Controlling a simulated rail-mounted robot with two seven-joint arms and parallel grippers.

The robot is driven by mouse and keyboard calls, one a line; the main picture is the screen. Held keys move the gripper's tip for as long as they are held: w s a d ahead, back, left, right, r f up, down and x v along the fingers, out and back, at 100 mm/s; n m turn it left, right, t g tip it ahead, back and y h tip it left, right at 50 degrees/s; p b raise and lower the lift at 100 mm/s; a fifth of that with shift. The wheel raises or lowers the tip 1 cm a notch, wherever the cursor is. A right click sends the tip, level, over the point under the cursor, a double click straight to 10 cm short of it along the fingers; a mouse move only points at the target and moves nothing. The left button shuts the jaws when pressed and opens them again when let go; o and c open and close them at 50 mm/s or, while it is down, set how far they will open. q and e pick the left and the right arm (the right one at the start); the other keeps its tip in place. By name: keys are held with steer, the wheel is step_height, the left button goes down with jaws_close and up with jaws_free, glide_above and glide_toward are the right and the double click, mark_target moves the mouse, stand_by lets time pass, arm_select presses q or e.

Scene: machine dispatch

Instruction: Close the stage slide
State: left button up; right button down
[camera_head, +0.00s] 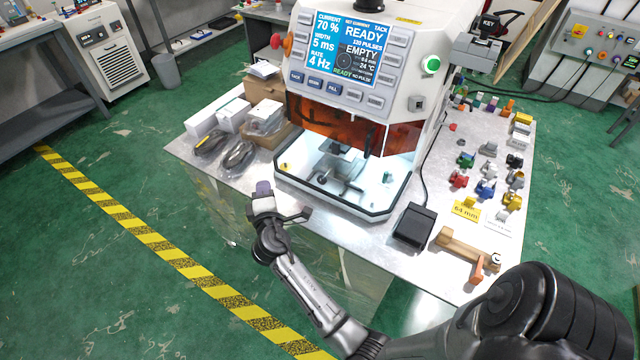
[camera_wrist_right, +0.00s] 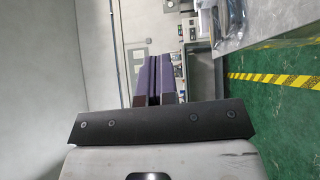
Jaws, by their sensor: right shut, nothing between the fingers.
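The white welding machine (camera_head: 405,65) stands on the metal-topped table, its screen reading READY and EMPTY. Below its orange shield (camera_head: 335,128) is a lit bay with a black-edged front rim (camera_head: 335,204). A small dark stage with metal parts (camera_head: 340,168) sits in the bay; how far its slide is out is hard to tell. My right gripper (camera_head: 264,188) is left of the bay's front corner, near the table's front edge, apart from the stage. Its purple-padded fingers (camera_wrist_right: 152,82) are together and empty in the right wrist view. My left gripper is not in view.
White boxes (camera_head: 232,114) and bagged dark cables (camera_head: 240,155) lie left of the machine. A black pedal (camera_head: 414,226), a wooden piece with an orange part (camera_head: 468,250) and several coloured clamps (camera_head: 487,188) lie to the right. Open floor lies in front of the table.

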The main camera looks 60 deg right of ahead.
step_height(320, 180, down, 7)
steer(key=n+g+h, duration=0.2)
steer(key=n+g, duration=0.1)
steer(key=g, duration=0.1)
steer(key=n+g+h, duration=0.3)
steer(key=n+g, duration=0.3)
steer(key=g, duration=0.2)
glide_toward(324, 183)
steer(key=d+b, duration=0.1)
steer(key=d, duration=0.5)
steer(key=shift+d+r, duration=0.1)
steer(key=shift+r, duration=0.1)
steer(key=shift+w+d, duration=0.1)
steer(key=shift+d, duration=0.6)
